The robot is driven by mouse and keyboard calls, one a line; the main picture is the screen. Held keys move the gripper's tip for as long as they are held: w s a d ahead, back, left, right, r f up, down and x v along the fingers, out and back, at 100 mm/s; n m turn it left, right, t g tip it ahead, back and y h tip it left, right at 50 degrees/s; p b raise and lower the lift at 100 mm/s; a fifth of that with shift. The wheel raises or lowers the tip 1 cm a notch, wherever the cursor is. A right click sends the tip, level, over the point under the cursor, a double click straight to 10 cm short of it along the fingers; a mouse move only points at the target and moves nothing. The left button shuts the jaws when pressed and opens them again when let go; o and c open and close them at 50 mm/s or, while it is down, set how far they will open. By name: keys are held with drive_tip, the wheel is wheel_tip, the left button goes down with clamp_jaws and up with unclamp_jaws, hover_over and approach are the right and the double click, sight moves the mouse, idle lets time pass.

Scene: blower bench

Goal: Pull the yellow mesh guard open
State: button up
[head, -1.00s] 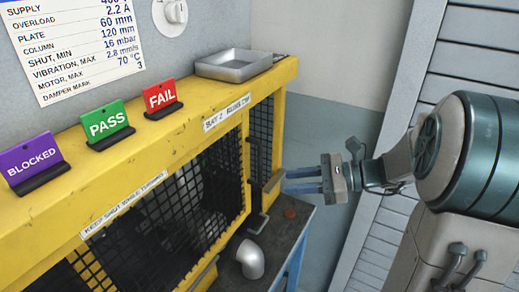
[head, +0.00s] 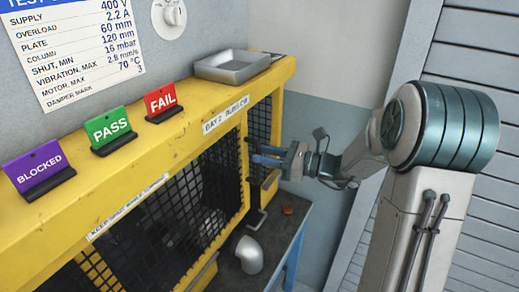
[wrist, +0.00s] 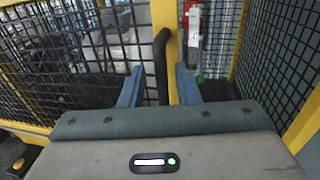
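The yellow-framed guard with black mesh (head: 180,205) stands in the front of the yellow bench enclosure and looks closed in the head view. In the wrist view its mesh (wrist: 85,50) fills the left side. A dark upright handle bar (wrist: 161,65) stands beside a yellow post, between my two blue fingers in the picture. My gripper (head: 255,154) is at the right end of the guard, and it also shows in the wrist view (wrist: 158,80). Its fingers are apart, with a gap on both sides of the bar. I see no contact with the bar.
A second mesh panel (wrist: 283,55) is at the right. A grey elbow pipe (head: 249,255) and a small reddish-brown item (head: 288,210) lie on the grey bench top. A metal tray (head: 238,66) and PASS (head: 109,128), FAIL and BLOCKED signs stand on the yellow top.

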drive_tip(key=shift+x, duration=1)
